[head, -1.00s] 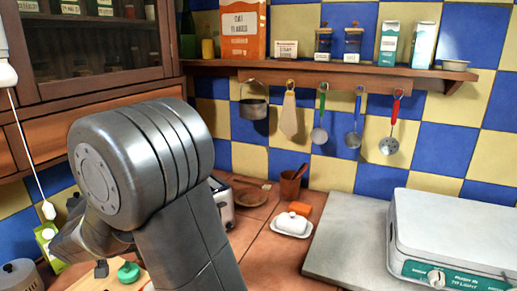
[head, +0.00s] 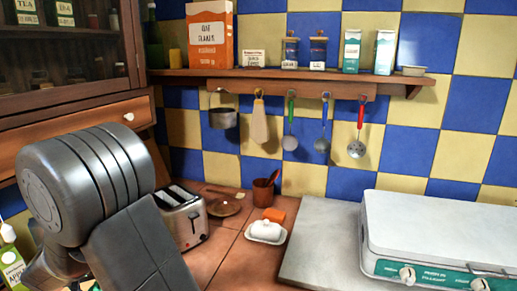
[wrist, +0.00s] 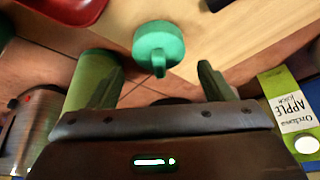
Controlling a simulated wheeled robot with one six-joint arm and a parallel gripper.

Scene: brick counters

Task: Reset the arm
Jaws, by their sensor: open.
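My gripper (wrist: 160,82) shows in the wrist view with its two dark fingers spread apart and nothing between the tips. A round green object (wrist: 158,44) with a raised grip lies just beyond the fingertips, apart from them, by the edge of a pale wooden board (wrist: 225,30). In the head view my grey arm fills the lower left, and my gripper is out of sight there.
An apple juice carton (wrist: 293,112) stands right of my gripper; a metal toaster (head: 183,218) is on the counter. A shelf (head: 290,77) with hanging utensils runs above.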

